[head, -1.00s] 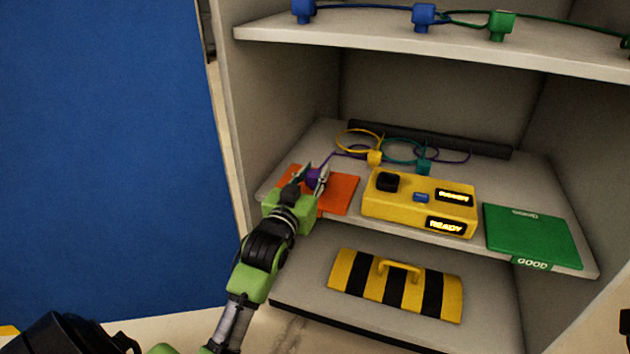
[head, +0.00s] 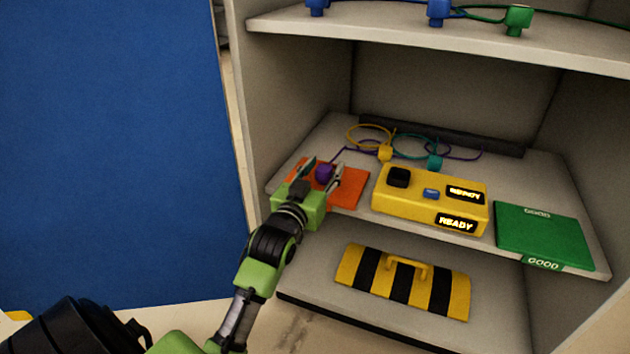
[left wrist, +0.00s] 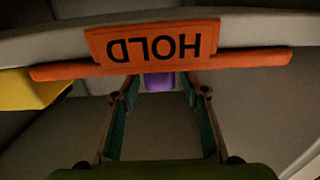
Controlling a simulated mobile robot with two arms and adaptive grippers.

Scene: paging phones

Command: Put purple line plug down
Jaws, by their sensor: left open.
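The purple line plug (head: 324,173) is at the orange mat (head: 350,188) on the left of the middle shelf. A purple cord runs from it toward the back. My left gripper (head: 323,167) is open, with its fingers apart on either side of the plug. In the left wrist view the purple plug (left wrist: 159,82) shows between the open fingers (left wrist: 160,100), just past the orange HOLD label (left wrist: 155,47). Whether the plug touches the mat is hard to tell. My right gripper is out of view.
A yellow tester (head: 430,200) reading READY stands right of the orange mat, with a green GOOD mat (head: 545,235) beyond. Yellow (head: 385,153) and teal (head: 434,162) plugs lie behind. A striped yellow-black cover (head: 403,282) is below. The upper shelf (head: 420,42) overhangs.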

